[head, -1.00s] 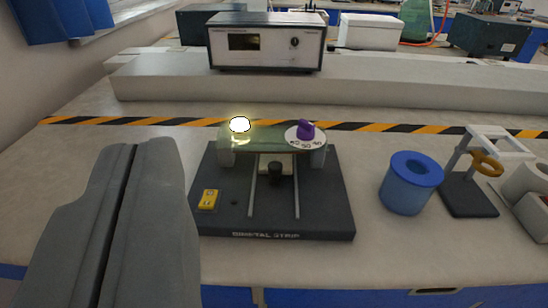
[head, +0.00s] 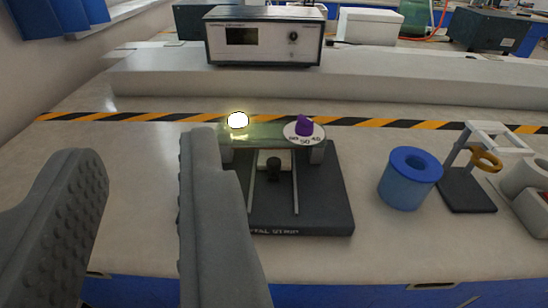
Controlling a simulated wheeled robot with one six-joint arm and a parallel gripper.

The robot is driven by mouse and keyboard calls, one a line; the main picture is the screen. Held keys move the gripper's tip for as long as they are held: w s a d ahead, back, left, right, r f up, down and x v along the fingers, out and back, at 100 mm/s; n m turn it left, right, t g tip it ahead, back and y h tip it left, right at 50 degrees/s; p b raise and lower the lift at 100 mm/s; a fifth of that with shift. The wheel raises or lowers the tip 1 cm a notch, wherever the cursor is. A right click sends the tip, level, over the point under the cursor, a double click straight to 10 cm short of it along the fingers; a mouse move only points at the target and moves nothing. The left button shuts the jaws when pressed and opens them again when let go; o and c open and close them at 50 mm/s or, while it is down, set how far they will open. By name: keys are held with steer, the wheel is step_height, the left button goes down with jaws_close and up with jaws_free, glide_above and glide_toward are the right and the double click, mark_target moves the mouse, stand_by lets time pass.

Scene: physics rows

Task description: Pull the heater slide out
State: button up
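The heater slide is a small carriage with a black knob (head: 273,170), seen between two pale rails on a dark base (head: 325,205) lettered along its front edge. It sits at the back of the rails, under a green bridge (head: 262,138). The bridge carries a lit round lamp (head: 238,120) and a purple dial knob (head: 304,125) on a white scale. My gripper (head: 145,155) is open and empty, left of the knob and apart from it. Its right finger hides the left part of the base, including the yellow switch seen earlier.
A blue cylinder (head: 408,179) and a grey stand with an orange ring (head: 484,160) stand right of the base. A metered box (head: 264,38) sits behind, beyond a striped tape line (head: 400,124). The bench is clear between base and cylinder.

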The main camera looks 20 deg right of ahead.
steer(key=o, duration=0.4)
steer(key=w+g, duration=0.1)
steer(key=w, duration=0.2)
steer(key=w+d+f+m+g, duration=0.1)
steer(key=w+g, duration=0.1)
steer(key=w, duration=0.1)
steer(key=w+d+f+g+h, duration=0.1)
steer(key=w+g, duration=0.1)
steer(key=w, duration=0.2)
steer(key=shift+d+m, duration=0.2)
steer(key=shift+m, duration=0.2)
steer(key=m+g+h, duration=0.1)
steer(key=m+g, duration=0.2)
steer(key=g, duration=0.5)
glide_above(274, 161)
steer(key=s+a, duration=0.4)
steer(key=s, duration=0.2)
step_height(274, 161, down, 5)
steer(key=shift+m, duration=0.3)
steer(key=x, duration=1.7)
steer(key=shift+s+d+f, duration=0.25)
steer(key=shift+d, duration=0.15)
jaws_close()
